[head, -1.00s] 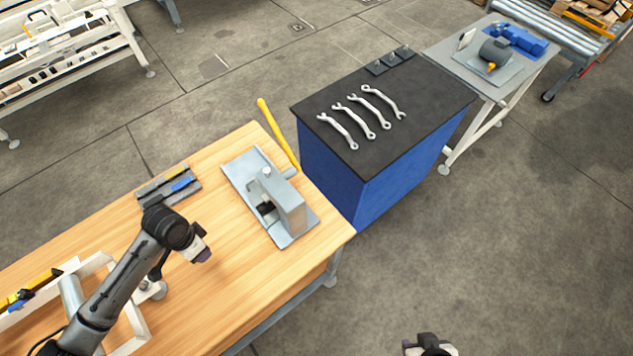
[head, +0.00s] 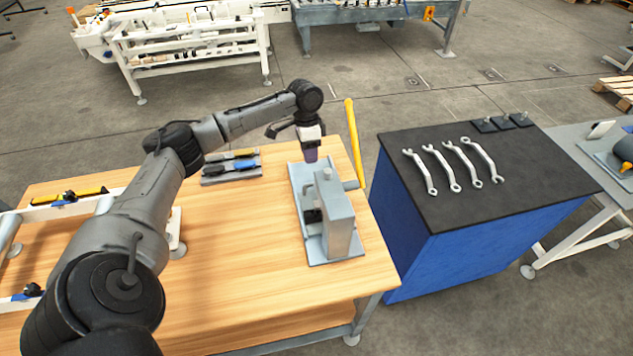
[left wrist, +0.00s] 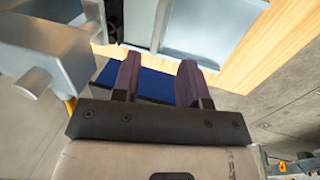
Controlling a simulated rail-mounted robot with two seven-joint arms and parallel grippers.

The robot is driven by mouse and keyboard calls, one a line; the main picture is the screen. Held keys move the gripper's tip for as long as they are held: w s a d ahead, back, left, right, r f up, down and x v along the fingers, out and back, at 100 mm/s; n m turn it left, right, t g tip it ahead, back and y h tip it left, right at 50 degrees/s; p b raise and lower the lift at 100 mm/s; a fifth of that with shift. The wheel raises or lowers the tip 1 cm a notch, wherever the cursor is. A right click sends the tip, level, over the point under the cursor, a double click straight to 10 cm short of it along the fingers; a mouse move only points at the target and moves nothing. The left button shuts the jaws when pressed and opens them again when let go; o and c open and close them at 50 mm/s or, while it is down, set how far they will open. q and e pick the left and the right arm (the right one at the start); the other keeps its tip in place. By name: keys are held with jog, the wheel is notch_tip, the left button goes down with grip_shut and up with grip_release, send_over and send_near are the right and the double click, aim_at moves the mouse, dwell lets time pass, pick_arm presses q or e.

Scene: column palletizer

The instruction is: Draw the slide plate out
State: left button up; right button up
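A grey press-like fixture (head: 338,215) stands on the wooden bench, with a flat grey plate (head: 302,185) at its foot. I cannot tell whether this plate is the slide plate or the fixed base. A yellow lever (head: 352,140) rises at the fixture's far right side. My left gripper (head: 311,153) is over the plate's far end, near the lever. In the left wrist view its two purple fingers (left wrist: 160,80) stand apart with nothing held between them. That view also shows the grey plate (left wrist: 195,32) beyond the fingertips. My right gripper is not in view.
A tray with screwdrivers (head: 232,166) lies left of the fixture, and a white frame (head: 88,208) is at the bench's left. A blue cabinet (head: 440,255) with several wrenches (head: 455,165) stands to the right. The front of the bench top is clear.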

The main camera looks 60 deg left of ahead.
aim_at(312, 183)
pick_arm(q)
jog(key=f, duration=0.3)
jog(key=d+f, duration=0.1)
jog(key=f, duration=0.2)
jog(key=d+f+b, duration=0.1)
jog(key=f, duration=0.3)
jog(key=shift+s, duration=0.25)
grip_shut()
